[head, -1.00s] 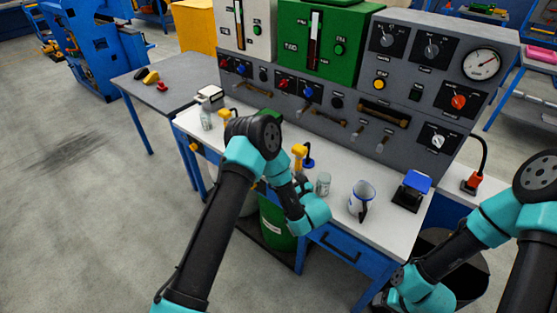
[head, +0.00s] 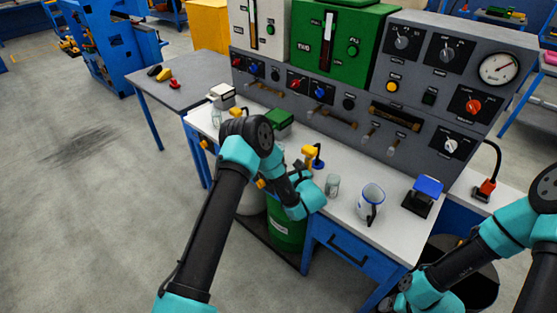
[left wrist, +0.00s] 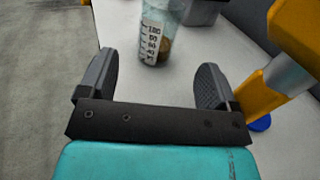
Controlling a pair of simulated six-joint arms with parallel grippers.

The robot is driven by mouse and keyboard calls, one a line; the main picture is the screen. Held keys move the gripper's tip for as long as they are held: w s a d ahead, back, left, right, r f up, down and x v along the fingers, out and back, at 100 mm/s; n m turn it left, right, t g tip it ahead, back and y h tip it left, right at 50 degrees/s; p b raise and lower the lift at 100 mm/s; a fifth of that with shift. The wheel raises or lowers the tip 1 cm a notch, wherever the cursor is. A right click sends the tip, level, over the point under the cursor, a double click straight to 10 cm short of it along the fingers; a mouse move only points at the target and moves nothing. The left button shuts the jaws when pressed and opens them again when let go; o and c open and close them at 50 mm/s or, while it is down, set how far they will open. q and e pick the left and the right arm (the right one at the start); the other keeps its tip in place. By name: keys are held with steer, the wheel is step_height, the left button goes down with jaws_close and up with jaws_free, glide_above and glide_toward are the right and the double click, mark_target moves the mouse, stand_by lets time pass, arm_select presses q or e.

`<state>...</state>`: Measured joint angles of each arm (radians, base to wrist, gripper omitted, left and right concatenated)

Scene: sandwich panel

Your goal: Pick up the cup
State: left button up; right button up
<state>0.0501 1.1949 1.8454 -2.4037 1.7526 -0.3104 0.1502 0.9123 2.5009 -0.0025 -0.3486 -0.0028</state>
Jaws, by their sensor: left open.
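A white and blue cup (head: 371,202) with a dark handle stands upright on the white bench in the head view, right of my left arm. In the left wrist view, a clear graduated container (left wrist: 160,35) stands ahead, beyond the fingertips. My left gripper (left wrist: 155,65) is open and empty, its fingers spread to either side of the line to that container. In the head view my left wrist is low over the bench's front edge, left of the cup and apart from it; its fingers are hard to make out. My right gripper is not seen.
A yellow fixture with a blue base (left wrist: 262,105) is close to the right finger. A blue-topped dark stand (head: 423,197) is right of the cup. A grey control panel (head: 440,100) closes off the back.

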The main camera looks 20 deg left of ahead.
arm_select(q)
steer(key=shift+x, duration=2.15)
steer(key=shift+x, duration=2.6)
steer(key=shift+r, duration=0.1)
steer(key=shift+c, duration=0.2)
steer(key=c, duration=1)
step_height(320, 180, up, 28)
